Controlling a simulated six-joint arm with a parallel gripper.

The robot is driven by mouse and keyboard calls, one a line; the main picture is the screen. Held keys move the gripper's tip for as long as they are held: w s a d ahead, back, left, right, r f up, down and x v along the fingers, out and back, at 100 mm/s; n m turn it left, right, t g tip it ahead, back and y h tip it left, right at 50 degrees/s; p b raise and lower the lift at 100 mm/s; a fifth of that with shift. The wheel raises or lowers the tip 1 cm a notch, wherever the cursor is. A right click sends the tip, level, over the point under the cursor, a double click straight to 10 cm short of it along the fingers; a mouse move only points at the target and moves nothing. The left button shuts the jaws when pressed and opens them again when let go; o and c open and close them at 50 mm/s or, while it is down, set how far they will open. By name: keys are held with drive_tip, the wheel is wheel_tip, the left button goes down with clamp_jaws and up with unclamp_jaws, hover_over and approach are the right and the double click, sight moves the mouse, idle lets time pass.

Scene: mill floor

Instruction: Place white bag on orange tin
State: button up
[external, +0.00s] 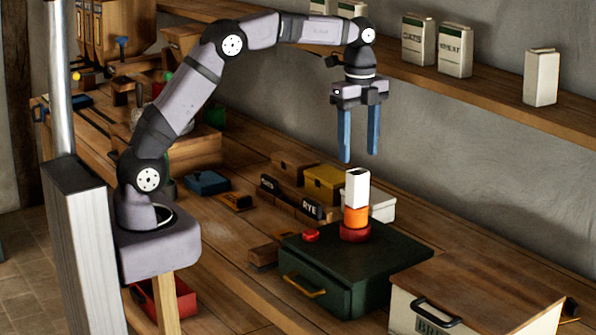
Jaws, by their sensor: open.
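The white bag (357,188) stands upright on top of the orange tin (356,216). The orange tin sits on a red round piece (355,233) on the dark green box (380,262). My gripper (359,158) is open, its two blue fingers pointing down. It is empty and appears above the white bag, apart from it in this view; its exact depth offset is hard to tell.
A small red item (311,236) lies on the green box. Behind are a yellow box (325,184) and a white box (382,207). A bread bin (480,290) stands at the front right. White bags, including a plain one (541,77), stand on the wall shelf (480,92).

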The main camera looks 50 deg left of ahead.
drive_tip(key=shift+r, duration=0.9)
drive_tip(key=s+a+f+n, duration=0.2)
drive_tip(key=s+f+n, duration=0.3)
drive_tip(key=s, duration=0.3)
drive_tip(key=s+a+f+n, duration=0.3)
drive_tip(key=s+f+n, duration=0.2)
drive_tip(key=s+n, duration=0.2)
drive_tip(key=s+a+f+n, duration=0.3)
drive_tip(key=s+f+n, duration=0.2)
drive_tip(key=s, duration=0.6)
drive_tip(key=shift+f+n, duration=0.15)
drive_tip(key=shift+n, duration=0.35)
